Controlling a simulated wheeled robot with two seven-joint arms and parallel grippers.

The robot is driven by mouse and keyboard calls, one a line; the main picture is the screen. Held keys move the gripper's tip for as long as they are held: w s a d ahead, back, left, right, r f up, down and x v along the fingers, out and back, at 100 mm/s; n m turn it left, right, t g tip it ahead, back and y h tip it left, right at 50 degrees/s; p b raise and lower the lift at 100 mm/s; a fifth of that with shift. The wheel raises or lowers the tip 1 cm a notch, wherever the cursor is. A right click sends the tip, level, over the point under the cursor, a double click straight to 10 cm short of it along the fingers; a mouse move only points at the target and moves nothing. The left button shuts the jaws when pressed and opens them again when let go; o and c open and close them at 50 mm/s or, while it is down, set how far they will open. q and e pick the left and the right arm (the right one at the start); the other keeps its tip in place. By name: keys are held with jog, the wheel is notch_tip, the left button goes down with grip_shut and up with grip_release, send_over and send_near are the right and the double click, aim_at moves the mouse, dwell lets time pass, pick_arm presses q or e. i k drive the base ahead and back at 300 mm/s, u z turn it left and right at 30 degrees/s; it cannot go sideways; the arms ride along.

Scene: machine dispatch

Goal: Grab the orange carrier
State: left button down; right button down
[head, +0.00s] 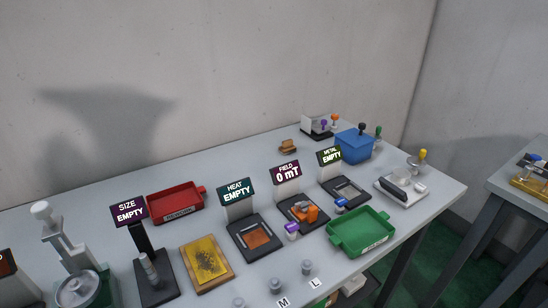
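An orange block-like object (306,213) sits on the dark station under the sign reading "FIELD 0 mT", right of the middle of the head view. A small orange-topped piece (335,118) also stands at the back of the table, beside a purple-topped one (323,124). I cannot tell for sure which of these orange things is the carrier. Neither of my grippers is in view.
The grey table (205,223) carries a red tray (174,204), yellow tray (207,264), green tray (361,232), blue box (354,145), and a HEAT station (254,237). Small purple (291,230) and blue (340,204) pieces sit near the FIELD station. Another table (514,190) stands at right.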

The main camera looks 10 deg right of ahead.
aim_at(303, 211)
jog(key=u, duration=2.2)
jog(key=k, duration=1)
jog(key=z, duration=1.65)
jog(key=i, duration=0.5)
jog(key=u, duration=0.05)
